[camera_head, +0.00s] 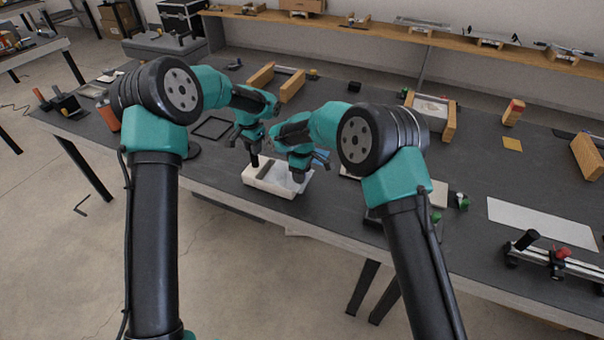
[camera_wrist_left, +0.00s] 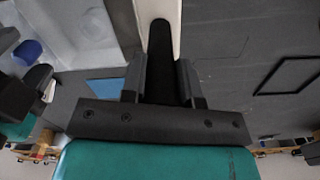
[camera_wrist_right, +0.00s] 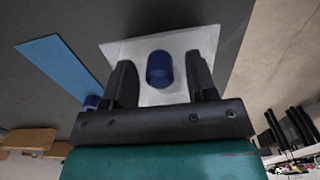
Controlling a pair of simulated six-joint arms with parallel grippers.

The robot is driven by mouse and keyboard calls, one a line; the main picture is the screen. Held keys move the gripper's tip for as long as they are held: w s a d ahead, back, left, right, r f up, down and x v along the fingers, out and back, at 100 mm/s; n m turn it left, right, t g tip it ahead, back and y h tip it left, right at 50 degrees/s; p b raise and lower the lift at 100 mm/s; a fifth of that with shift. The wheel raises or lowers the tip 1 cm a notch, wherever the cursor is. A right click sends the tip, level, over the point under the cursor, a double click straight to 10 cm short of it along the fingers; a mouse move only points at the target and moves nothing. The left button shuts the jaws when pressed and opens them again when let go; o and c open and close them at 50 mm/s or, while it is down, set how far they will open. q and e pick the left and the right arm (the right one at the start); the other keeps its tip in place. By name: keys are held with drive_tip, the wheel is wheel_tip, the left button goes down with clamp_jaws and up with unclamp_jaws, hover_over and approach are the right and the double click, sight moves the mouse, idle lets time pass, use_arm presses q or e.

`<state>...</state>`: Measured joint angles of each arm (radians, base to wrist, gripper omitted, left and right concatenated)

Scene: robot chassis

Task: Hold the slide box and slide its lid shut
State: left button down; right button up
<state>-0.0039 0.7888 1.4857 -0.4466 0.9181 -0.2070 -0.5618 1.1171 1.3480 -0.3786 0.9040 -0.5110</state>
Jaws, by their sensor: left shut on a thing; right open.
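The white slide box (camera_head: 256,184) lies near the table's front edge. In the left wrist view, my left gripper (camera_wrist_left: 160,75) is shut on a black rounded bar at the white end of the box (camera_wrist_left: 158,10). My right gripper (camera_head: 298,177) is over the box's right part. In the right wrist view, the pale lid (camera_wrist_right: 190,45) carries a blue knob (camera_wrist_right: 160,69), which stands between the open fingers of my right gripper (camera_wrist_right: 162,80) with gaps on both sides. How far the lid covers the box is hidden by my arms.
A blue strip (camera_wrist_right: 62,65) lies on the dark table beside the box. A black square frame (camera_head: 213,127) lies to the left. Wooden-ended fixtures (camera_head: 293,86) stand farther back. The table's front edge is close to the box.

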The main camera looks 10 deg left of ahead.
drive_tip(key=shift+f, duration=0.35)
drive_tip(key=shift+c, duration=0.4)
clamp_jaws()
